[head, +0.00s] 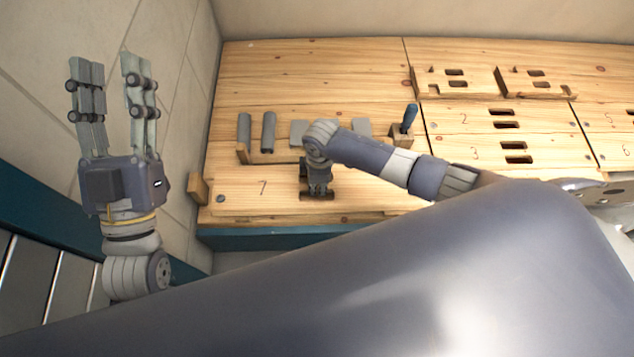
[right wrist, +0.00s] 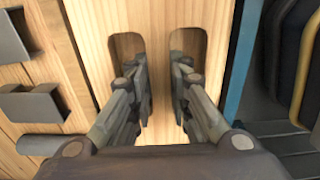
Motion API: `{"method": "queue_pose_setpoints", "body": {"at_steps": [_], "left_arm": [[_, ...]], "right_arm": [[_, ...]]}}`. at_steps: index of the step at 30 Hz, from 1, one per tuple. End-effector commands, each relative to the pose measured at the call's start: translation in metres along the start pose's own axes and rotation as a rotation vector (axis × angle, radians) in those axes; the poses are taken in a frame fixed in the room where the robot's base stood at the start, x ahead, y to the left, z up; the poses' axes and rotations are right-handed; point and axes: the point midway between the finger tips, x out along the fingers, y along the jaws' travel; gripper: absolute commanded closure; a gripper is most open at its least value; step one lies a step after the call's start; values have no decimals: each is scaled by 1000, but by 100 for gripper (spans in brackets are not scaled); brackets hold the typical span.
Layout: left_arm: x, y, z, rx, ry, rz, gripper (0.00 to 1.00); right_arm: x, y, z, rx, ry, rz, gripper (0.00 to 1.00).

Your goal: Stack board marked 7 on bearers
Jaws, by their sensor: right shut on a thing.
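The board marked 7 (head: 245,190) is a long pale wooden plank along the front of the bench, with its number left of my right gripper (head: 318,190). In the right wrist view my right gripper (right wrist: 158,66) has its fingers in the board's two slots, shut on the strip of wood (right wrist: 158,45) between them. The board looks low at bench level; I cannot tell whether it touches the surface. My left gripper (head: 108,64) is raised at the left, open and empty, away from the bench. I cannot clearly identify the bearers.
Boards marked 2 (head: 465,118) and 3 (head: 490,152) lie at the right, with slotted pieces (head: 455,84) behind. A blue-handled tool (head: 409,118) sits in a wooden block. The back left bench top (head: 310,75) is clear.

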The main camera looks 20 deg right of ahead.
Motion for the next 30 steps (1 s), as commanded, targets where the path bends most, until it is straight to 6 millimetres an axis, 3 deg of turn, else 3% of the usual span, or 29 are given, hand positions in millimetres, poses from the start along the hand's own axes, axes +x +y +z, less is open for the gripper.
{"method": "queue_pose_setpoints", "body": {"at_steps": [21,22,24,30], "left_arm": [[0,0,-6,1,28,0,60],[0,0,-7,1,32,1,60],[1,0,-8,2,34,1,60],[1,0,-7,1,32,2,60]], "right_arm": [[3,1,-1,0,3,2,100],[2,1,-1,0,3,3,75],[2,1,-1,0,3,2,59],[3,0,-1,0,2,1,59]]}}
